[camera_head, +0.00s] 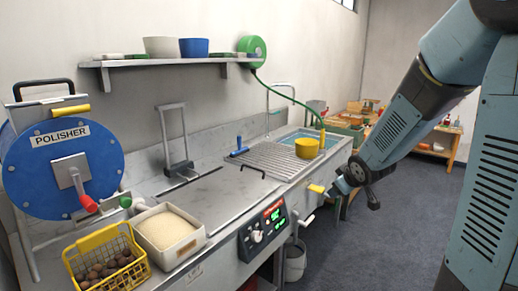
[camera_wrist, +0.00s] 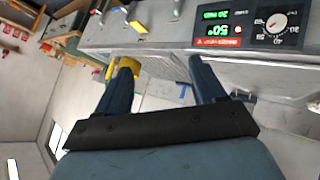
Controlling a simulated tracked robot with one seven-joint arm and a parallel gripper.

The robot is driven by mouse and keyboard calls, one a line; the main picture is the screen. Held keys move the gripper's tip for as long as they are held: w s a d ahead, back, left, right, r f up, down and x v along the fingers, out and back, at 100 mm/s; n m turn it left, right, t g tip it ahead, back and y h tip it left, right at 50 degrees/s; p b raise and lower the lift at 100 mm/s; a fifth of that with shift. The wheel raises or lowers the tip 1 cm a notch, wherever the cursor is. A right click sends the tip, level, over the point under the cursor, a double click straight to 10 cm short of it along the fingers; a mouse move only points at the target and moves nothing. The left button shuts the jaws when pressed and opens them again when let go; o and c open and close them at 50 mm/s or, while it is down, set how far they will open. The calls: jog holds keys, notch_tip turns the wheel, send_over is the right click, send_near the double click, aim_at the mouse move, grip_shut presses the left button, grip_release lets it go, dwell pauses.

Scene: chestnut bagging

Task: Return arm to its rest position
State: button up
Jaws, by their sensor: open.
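My gripper (camera_wrist: 161,72) is open in the wrist view, with its two blue fingers apart and nothing between them. In the head view my gripper (camera_head: 343,184) is at the end of my arm, beside the counter's right front edge and close to a yellow-handled lever (camera_head: 316,188). The fingers are small and partly hidden there. The lever's yellow handle also shows in the wrist view (camera_wrist: 138,27), beyond the fingers and apart from them.
A control panel (camera_head: 264,231) with lit digits is on the counter front. A blue polisher (camera_head: 62,170), a yellow basket of chestnuts (camera_head: 93,242) and a white tray (camera_head: 163,242) stand at left. A yellow pot (camera_head: 307,148) is by the sink. A bucket (camera_head: 296,261) stands below. Floor at right is clear.

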jog(key=s+r+m+g, duration=0.1)
jog(key=s+r, duration=0.3)
jog(key=s, duration=0.5)
jog(key=s+a+r+m+g, duration=0.1)
jog(key=s+r+m, duration=0.3)
jog(key=s, duration=0.5)
jog(key=s+a+r+m+g, duration=0.1)
jog(key=s+r, duration=0.4)
jog(key=s, duration=0.5)
jog(key=shift+m+g, duration=0.4)
jog(key=shift+m, duration=0.3)
